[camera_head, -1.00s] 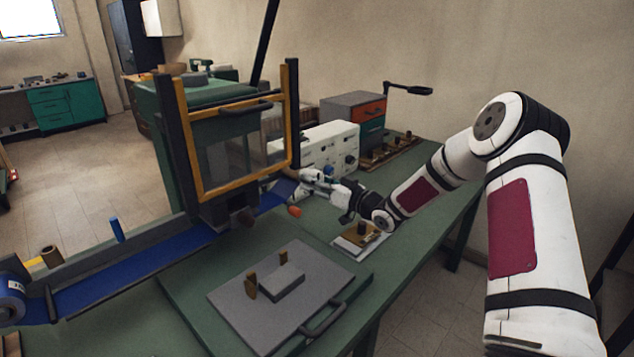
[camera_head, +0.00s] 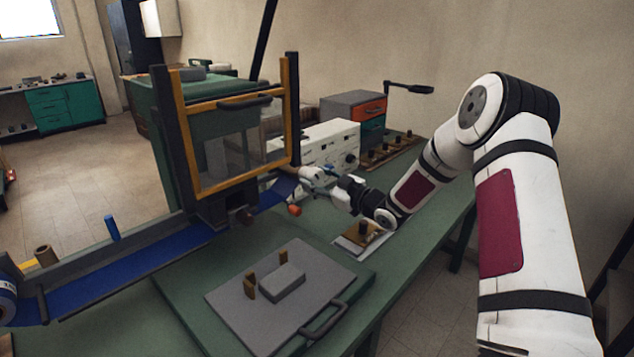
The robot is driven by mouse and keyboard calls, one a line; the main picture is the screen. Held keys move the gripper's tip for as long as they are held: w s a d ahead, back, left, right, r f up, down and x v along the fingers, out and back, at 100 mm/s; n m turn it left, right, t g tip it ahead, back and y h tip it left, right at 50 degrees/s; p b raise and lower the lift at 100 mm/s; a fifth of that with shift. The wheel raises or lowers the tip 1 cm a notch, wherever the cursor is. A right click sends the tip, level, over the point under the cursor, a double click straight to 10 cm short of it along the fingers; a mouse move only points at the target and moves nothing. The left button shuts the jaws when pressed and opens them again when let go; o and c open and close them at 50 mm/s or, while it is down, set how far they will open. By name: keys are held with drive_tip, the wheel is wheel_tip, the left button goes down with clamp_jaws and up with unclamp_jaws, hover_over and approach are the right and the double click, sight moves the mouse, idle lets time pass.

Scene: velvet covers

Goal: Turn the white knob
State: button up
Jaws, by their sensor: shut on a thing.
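A white control box (camera_head: 336,139) with dark knobs and small marks on its front stands on the green bench, right of the yellow-framed guard. My gripper (camera_head: 303,173) is at the lower left of the box's front, with my arm reaching in from the right. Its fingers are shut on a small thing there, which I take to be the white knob.
The yellow-framed guard (camera_head: 237,188) stands close to the left of my gripper. An orange-red knob (camera_head: 295,210) sits just below it. A grey plate with a handle (camera_head: 325,321) lies in front. A cabinet with an orange drawer (camera_head: 370,111) stands behind the box.

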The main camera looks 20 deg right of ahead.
drive_tip(key=n+b, duration=0.1)
drive_tip(key=n, duration=0.2)
drive_tip(key=shift+n+b, duration=0.3)
drive_tip(key=shift+b, duration=0.05)
drive_tip(key=n+b, duration=0.2)
drive_tip(key=n, duration=0.1)
drive_tip(key=shift+w+f+n, duration=0.1)
drive_tip(key=shift+n, duration=0.3)
drive_tip(key=n+b, duration=0.3)
drive_tip(key=b, duration=0.1)
drive_tip(key=shift+f+n, duration=0.1)
drive_tip(key=shift+n, duration=0.2)
drive_tip(key=n+b, duration=0.3)
drive_tip(key=b, duration=0.2)
drive_tip(key=n+b, duration=0.4)
drive_tip(key=b, duration=0.4)
drive_tip(key=shift+f+n, duration=0.1)
drive_tip(key=shift+n, duration=0.3)
drive_tip(key=n+b, duration=0.4)
drive_tip(key=b, duration=0.4)
drive_tip(key=shift+b, duration=0.3)
drive_tip(key=n+b, duration=0.3)
drive_tip(key=b, duration=0.1)
drive_tip(key=shift+b, duration=0.4)
drive_tip(key=n+b, duration=0.3)
drive_tip(key=shift+b, duration=0.3)
drive_tip(key=shift+r+n, duration=0.2)
drive_tip(key=shift+n, duration=0.2)
